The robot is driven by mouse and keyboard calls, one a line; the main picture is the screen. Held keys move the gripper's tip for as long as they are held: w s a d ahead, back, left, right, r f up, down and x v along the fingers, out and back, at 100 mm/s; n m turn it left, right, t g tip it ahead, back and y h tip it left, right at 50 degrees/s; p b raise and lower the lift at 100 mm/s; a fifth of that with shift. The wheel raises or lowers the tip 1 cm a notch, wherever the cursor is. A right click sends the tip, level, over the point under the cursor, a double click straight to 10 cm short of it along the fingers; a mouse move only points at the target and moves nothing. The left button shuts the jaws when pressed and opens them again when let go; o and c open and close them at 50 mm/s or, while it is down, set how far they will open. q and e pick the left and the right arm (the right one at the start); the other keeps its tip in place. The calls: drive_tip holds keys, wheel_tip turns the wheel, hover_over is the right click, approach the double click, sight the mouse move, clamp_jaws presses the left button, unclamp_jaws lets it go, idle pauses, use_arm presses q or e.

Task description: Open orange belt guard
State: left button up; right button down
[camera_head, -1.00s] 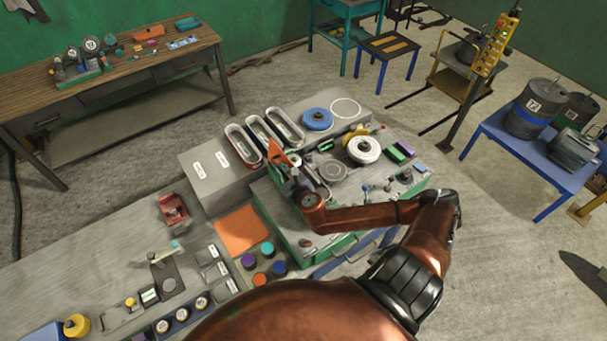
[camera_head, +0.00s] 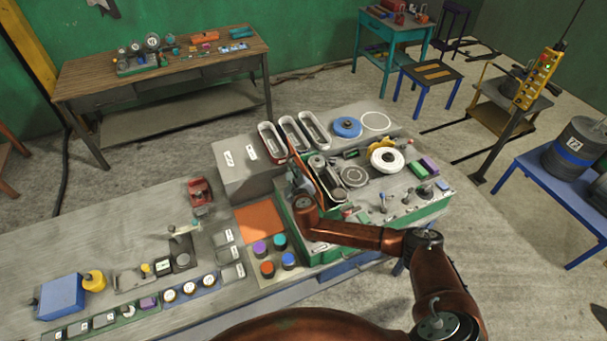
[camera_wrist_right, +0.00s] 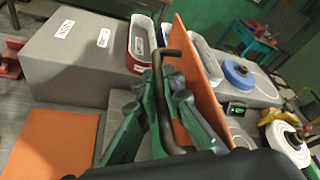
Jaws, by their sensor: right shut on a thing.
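The orange belt guard (camera_head: 309,176) stands raised on edge on the green-sided machine, seen nearly edge-on in the head view. In the right wrist view the guard (camera_wrist_right: 196,88) is a tilted orange panel with a dark bar handle (camera_wrist_right: 158,90). My right gripper (camera_head: 297,181) is at the guard's left side. In the wrist view its green fingers (camera_wrist_right: 156,103) are closed around the handle. Grey pulley parts (camera_head: 319,166) show just right of the guard. The fingertips are partly hidden in the head view. My left gripper is not in view.
Three oval trays (camera_head: 293,133) and a grey box (camera_head: 247,168) stand behind and left of the guard. A white wheel (camera_head: 387,160) and a blue disc (camera_head: 347,127) lie to the right.

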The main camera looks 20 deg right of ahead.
drive_tip(key=shift+d, duration=0.1)
idle(0.3)
drive_tip(key=c, duration=2.3)
unclamp_jaws()
drive_tip(key=shift+d, duration=0.1)
drive_tip(key=shift+s, duration=0.1)
drive_tip(key=shift+s+a+r, duration=0.1)
drive_tip(key=shift+s+a, duration=0.1)
drive_tip(key=shift+s, duration=0.15)
drive_tip(key=v, duration=1.1)
drive_tip(key=shift+s+d, duration=0.1)
